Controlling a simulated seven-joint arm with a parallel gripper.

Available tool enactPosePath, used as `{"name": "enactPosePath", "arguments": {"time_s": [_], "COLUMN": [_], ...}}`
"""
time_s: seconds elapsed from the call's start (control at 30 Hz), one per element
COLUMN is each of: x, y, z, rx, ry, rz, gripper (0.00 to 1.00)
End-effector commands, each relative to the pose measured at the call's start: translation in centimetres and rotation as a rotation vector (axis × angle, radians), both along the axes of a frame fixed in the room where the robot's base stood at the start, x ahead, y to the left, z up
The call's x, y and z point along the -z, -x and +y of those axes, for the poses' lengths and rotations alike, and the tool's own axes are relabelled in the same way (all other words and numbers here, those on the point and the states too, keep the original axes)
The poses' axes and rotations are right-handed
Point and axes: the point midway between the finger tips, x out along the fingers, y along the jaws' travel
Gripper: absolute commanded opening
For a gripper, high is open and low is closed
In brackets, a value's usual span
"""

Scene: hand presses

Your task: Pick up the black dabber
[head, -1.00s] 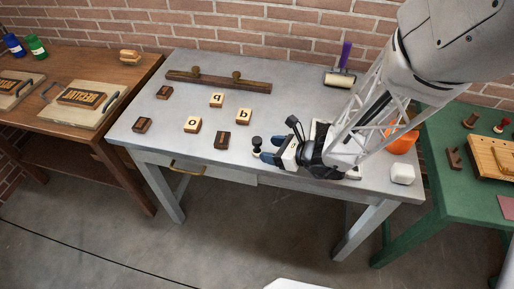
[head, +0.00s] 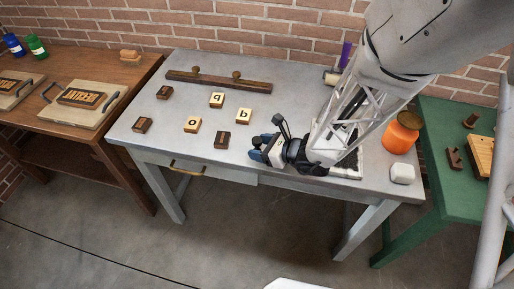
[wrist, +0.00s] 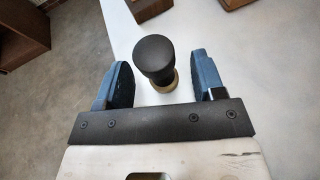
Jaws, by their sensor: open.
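The black dabber (wrist: 155,56) stands upright on the grey metal table (wrist: 254,75) in the wrist view, with a dark rounded top and a tan base. My gripper (wrist: 158,84) is open, with one blue finger on each side of the dabber. The dabber lies between the fingers, toward their tips, with visible gaps on both sides. In the head view my gripper (head: 258,149) is low over the front middle of the table, and it hides the dabber there.
Letter blocks, including a pale one (head: 243,115), lie left of my gripper. A long dark wooden bar (head: 217,82) lies at the back. The table's front edge is close.

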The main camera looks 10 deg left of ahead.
Motion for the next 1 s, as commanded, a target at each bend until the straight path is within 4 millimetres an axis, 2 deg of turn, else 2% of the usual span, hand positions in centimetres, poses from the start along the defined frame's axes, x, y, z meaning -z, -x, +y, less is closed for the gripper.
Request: {"name": "enactPosePath", "arguments": {"time_s": [0.23, 0.8, 1.0], "x": [0.5, 0.51, 0.51], "y": [-0.35, -0.36, -0.36], "z": [1.2, 1.24, 1.24], "rx": [0.0, 0.001, 0.0], "ry": [0.0, 0.0, 0.0], "rz": [0.0, 0.0, 0.0], "gripper": [0.63, 0.63, 0.32]}}
